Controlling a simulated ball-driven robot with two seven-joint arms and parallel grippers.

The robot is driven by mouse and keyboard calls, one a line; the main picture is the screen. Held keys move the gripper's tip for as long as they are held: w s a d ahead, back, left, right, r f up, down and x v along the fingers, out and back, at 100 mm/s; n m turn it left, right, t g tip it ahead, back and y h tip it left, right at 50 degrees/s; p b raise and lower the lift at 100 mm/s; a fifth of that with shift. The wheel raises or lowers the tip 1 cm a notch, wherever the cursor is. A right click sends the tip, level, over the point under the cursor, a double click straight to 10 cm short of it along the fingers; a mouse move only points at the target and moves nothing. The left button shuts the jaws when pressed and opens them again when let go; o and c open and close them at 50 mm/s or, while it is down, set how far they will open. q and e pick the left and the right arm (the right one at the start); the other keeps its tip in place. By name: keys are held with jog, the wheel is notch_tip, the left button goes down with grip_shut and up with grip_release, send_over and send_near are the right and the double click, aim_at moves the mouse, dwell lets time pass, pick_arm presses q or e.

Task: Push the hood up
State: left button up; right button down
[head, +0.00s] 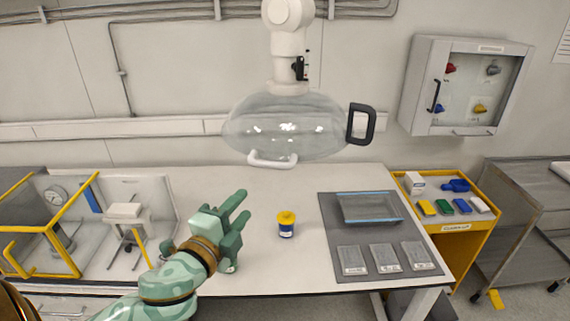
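The hood (287,125) is a clear dome that hangs below a white jointed extraction arm (290,60) over the back of the table. It has a white handle (272,160) on its lower front rim and a dark handle (361,124) on its right side. My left gripper (241,207) is over the front left of the table, below and in front of the hood and apart from it. Its green fingers are spread with nothing seen between them. My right gripper is not in view.
A small blue jar with a yellow lid (286,224) stands right of my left gripper. A grey mat (330,215) holds a clear tray and several labelled packs. A yellow-framed enclosure (75,240) stands at left, a yellow cart (470,228) at right. A cabinet (463,88) hangs on the wall.

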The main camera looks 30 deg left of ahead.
aim_at(268, 167)
pick_arm(q)
jog(key=shift+y, duration=0.4)
jog(key=w+a, duration=0.1)
jog(key=w, duration=0.4)
jog(key=w+a, duration=0.1)
jog(key=w, duration=1)
jog(key=shift+a+r, duration=0.25)
jog(key=shift+a, duration=0.15)
jog(key=shift+p, duration=0.3)
grip_shut()
